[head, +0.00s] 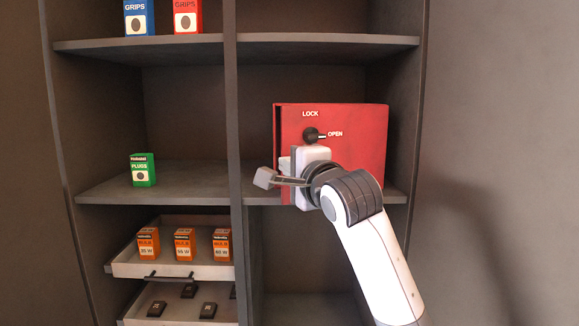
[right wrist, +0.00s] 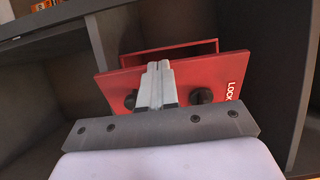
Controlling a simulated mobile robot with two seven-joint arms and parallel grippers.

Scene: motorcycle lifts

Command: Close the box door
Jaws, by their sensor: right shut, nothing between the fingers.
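The red box (head: 360,125) sits in the right compartment of the shelf. Its red door (head: 290,125) faces me with the words LOCK and OPEN. A black knob (head: 311,135) on it has its pointer toward OPEN. In the right wrist view, the door (right wrist: 220,75) has the box's rim (right wrist: 170,49) behind it, and a gap seems to show between them. My right gripper (head: 265,178) is shut and empty in front of the door's lower part. Its fingertips (right wrist: 158,66) overlap the door in the wrist view; I cannot tell whether they touch. My left gripper is out of view.
A vertical divider (head: 232,120) stands left of the box. A green plugs box (head: 143,170) is on the left shelf. Below, an open drawer (head: 130,268) holds orange boxes, above another open drawer (head: 135,310) with dark items. Grips boxes (head: 139,17) stand on top.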

